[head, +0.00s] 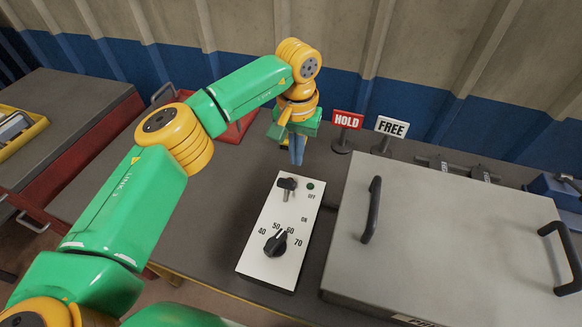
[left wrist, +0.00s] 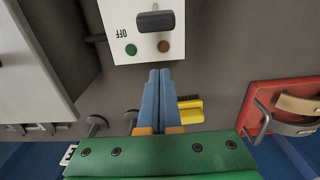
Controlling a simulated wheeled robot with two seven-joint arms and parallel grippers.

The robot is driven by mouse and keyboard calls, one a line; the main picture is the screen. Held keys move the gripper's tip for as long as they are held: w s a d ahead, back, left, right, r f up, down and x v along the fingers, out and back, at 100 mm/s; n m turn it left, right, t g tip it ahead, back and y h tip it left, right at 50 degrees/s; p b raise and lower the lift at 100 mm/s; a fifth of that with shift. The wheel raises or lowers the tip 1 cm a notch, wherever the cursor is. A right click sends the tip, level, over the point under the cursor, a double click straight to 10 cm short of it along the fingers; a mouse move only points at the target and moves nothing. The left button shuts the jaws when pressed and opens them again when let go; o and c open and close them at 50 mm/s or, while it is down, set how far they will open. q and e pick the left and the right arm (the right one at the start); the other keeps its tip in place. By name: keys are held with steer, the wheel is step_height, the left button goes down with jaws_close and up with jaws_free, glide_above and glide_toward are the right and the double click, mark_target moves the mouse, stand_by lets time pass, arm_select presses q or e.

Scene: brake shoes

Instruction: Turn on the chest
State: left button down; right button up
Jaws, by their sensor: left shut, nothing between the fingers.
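A white control panel (head: 268,222) lies on the dark table. It carries a black switch lever (head: 287,184) at its far end, a green light (head: 310,186), OFF and ON marks, and a black dial (head: 276,243) with numbers. The grey chest (head: 450,235) with dark handles stands right of the panel, its lid down. My left gripper (head: 297,160) points down just beyond the panel's far end, its blue fingers together and empty. In the left wrist view the fingertips (left wrist: 160,72) appear close to the panel edge, with the switch lever (left wrist: 155,21) beyond them. My right gripper is not seen.
HOLD (head: 346,120) and FREE (head: 391,127) signs stand behind the chest. A red tray (head: 240,128) lies behind my left arm. A yellow-handled item (left wrist: 190,110) is near the fingers. A yellow bin (head: 22,130) is at far left. Table left of the panel is clear.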

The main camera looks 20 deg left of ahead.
mark_target(286, 192)
arm_select(q)
step_height(286, 192, down, 2)
steer(key=s+p, duration=0.1)
steer(key=s+r+p, duration=0.1)
steer(key=s, duration=0.1)
steer(key=shift+r, duration=0.2)
steer(key=shift+s+a, duration=0.1)
steer(key=shift+s, duration=0.35)
steer(key=shift+w, duration=0.1)
